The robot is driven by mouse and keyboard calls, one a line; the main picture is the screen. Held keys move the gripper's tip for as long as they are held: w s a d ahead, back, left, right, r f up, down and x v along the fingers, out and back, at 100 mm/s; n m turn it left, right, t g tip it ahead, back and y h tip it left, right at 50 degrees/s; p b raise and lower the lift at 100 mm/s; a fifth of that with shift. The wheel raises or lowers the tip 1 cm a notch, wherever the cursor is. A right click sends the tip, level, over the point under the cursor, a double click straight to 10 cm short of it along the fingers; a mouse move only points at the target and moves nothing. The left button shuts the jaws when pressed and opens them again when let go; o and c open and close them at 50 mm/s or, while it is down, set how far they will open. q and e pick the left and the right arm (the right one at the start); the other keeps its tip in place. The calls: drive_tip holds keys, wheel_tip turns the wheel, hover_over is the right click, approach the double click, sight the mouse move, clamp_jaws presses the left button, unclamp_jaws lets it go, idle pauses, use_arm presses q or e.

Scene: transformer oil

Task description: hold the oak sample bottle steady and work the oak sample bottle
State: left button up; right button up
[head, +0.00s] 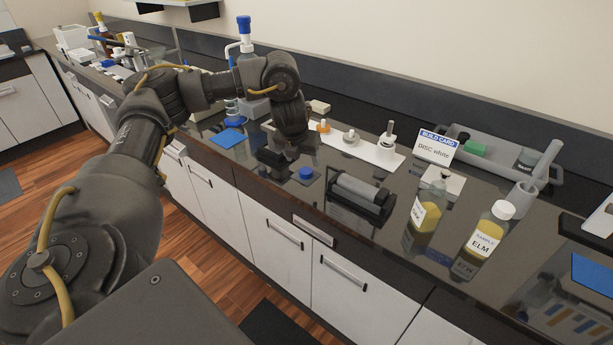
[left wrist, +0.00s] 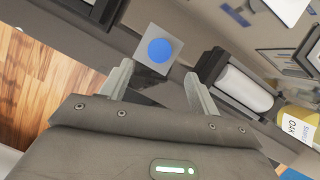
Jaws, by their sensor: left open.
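The oak sample bottle (head: 424,220) stands on the dark bench right of centre in the head view, holding yellow liquid. Its label is turned partly aside there. In the left wrist view the bottle (left wrist: 299,122) is at the right edge with the word OAK readable. My left gripper (head: 284,160) is over the bench's front part, left of the bottle and well apart from it. In the left wrist view the left gripper (left wrist: 158,76) is open, with nothing between its fingers. My right gripper is not in view.
A blue round piece (head: 306,173) on a square pad lies close to the left gripper. A dark roller stand (head: 360,195) lies between the gripper and the oak bottle. The white-capped elm bottle (head: 484,237) stands right of it. A build card (head: 437,147) and grey tray (head: 515,158) are behind.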

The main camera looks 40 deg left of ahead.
sight(305, 171)
use_arm(q)
drive_tip(key=shift+x, duration=0.8)
drive_tip(key=shift+a+f, duration=0.1)
drive_tip(key=shift+f, duration=0.1)
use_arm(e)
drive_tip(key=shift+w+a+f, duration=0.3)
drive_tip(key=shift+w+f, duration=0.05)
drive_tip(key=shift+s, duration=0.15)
use_arm(q)
drive_tip(key=shift+w+f+b, duration=0.1)
drive_tip(key=shift+f+b, duration=0.15)
drive_tip(key=shift+b, duration=0.05)
drive_tip(key=b+x, duration=0.1)
drive_tip(key=x, duration=0.3)
drive_tip(key=shift+w+a+f, duration=0.1)
drive_tip(key=shift+w+f, duration=0.1)
drive_tip(key=shift+f, duration=0.1)
drive_tip(key=shift+r, duration=0.1)
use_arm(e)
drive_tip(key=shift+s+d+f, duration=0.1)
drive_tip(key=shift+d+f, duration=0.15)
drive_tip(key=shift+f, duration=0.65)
